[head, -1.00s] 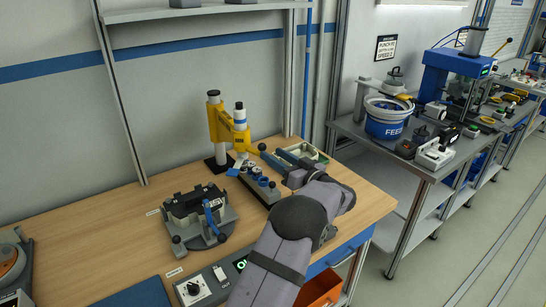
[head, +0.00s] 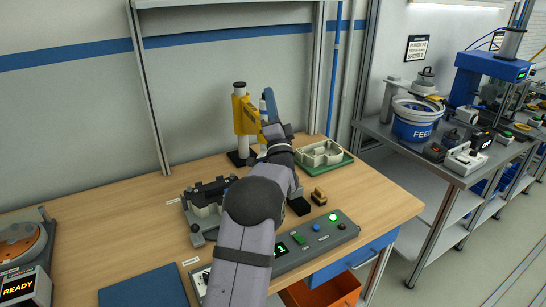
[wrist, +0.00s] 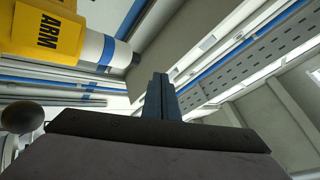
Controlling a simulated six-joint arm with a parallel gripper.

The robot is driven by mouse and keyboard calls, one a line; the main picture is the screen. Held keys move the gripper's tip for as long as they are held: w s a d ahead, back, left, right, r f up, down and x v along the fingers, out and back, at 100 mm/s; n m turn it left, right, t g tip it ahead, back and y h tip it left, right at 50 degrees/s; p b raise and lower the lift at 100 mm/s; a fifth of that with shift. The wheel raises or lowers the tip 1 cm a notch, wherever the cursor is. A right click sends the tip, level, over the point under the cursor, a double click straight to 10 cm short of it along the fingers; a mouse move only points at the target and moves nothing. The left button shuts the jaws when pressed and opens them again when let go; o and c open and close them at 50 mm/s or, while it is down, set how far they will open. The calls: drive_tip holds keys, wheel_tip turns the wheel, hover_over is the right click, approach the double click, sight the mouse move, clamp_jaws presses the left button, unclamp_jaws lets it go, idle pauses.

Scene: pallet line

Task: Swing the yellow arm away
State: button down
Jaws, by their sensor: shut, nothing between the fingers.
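The yellow arm (head: 250,118) is mounted on an upright post with a black top and a dark foot, at the back of the wooden bench. The fingers (wrist: 160,80) show together in the wrist view, with a gap to the cylinder. My wrist hides the arm's lower right part.
A grey fixture (head: 205,200) with a black top stands at left, partly behind my arm. A green tray (head: 322,157) with a pale casting is at right. A control box (head: 318,232) with buttons lies in front. The bench's right end is mostly clear.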

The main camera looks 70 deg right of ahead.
drive_tip(key=w+a+f+m+g+y+b, duration=0.3)
drive_tip(key=a+f+m+g, duration=0.6)
drive_tip(key=m, duration=0.8)
drive_tip(key=w+a+f+m+g+y+b, duration=0.25)
drive_tip(key=a+f+m+g, duration=0.35)
drive_tip(key=m+g, duration=0.75)
drive_tip(key=s+d+m+t+p, duration=0.1)
drive_tip(key=s+d+p, duration=0.1)
drive_tip(key=d, duration=0.4)
drive_tip(key=s+d+f+m+t+p, duration=0.1)
drive_tip(key=s+d+p, duration=0.2)
drive_tip(key=d, duration=0.4)
drive_tip(key=shift+s+d+f+m+t+y+p, duration=0.15)
drive_tip(key=shift+s+d+m+t+y+p, duration=0.2)
drive_tip(key=shift+s, duration=0.5)
drive_tip(key=shift+a, duration=0.1)
